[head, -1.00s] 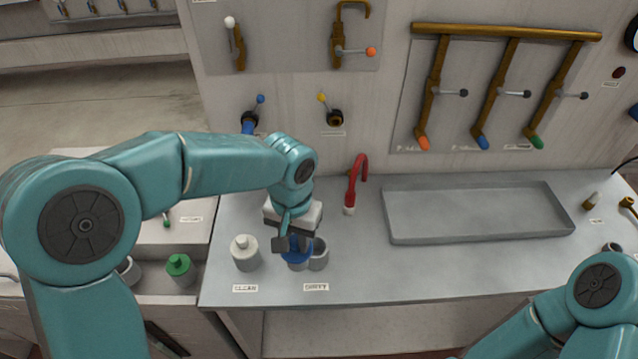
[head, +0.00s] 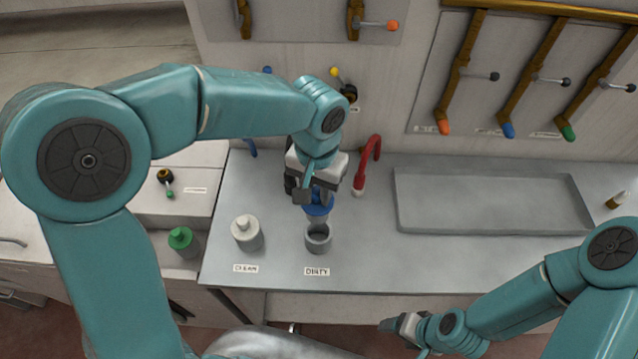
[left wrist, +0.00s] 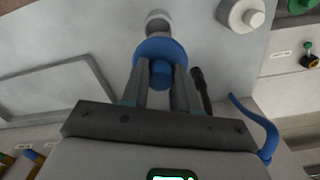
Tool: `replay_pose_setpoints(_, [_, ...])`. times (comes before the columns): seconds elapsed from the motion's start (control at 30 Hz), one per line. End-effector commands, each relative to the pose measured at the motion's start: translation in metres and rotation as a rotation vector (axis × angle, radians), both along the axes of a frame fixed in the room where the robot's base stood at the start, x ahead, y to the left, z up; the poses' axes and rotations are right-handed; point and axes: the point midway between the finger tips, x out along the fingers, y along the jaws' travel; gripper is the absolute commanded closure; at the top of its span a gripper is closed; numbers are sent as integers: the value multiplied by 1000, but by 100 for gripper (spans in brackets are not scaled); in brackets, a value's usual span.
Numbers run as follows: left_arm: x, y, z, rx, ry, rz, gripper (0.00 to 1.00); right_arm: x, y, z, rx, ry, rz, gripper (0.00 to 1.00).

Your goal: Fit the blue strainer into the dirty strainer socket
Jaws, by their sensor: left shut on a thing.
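The blue strainer (head: 319,209) is held by its knob in my left gripper (head: 317,194), which is shut on it. In the left wrist view the blue disc (left wrist: 150,50) and its knob show between the fingers (left wrist: 160,88). The dirty strainer socket (head: 318,240) is a grey, open cup behind the DIRTY label. In the head view the strainer appears just beyond the cup, overlapping its far edge; its exact height is unclear. The cup partly shows past the disc in the left wrist view (left wrist: 158,20). My right gripper (head: 392,325) is low at the bench front, its jaw opening unclear.
A white strainer (head: 246,230) sits by the CLEAN label, left of the dirty socket. A red curved tap (head: 370,160) stands close to the right of my left gripper. A shallow grey tray (head: 490,200) lies farther right. A green-topped strainer (head: 181,240) is at left.

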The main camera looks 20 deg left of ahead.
Motion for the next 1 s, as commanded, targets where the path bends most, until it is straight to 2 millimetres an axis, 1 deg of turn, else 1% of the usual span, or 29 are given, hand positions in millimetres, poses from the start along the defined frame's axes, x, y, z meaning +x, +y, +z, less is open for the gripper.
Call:
replay_pose_setpoints(0.17, [-2,0,0,0,-2,0,100,0,0,-1,0,0,0,28])
replay_pose_setpoints(0.27, [-3,0,-3,0,-1,0,100,0,0,-4,0,0,0,28])
replay_pose_setpoints(0.47, [-3,0,-18,0,-1,0,100,0,0,-18,0,0,0,28])
replay_pose_setpoints(0.8, [-1,0,-54,0,0,0,100,0,0,-48,0,0,0,28])
replay_pose_setpoints(1.0, [0,0,-60,0,-1,0,100,0,0,-54,0,0,0,28])
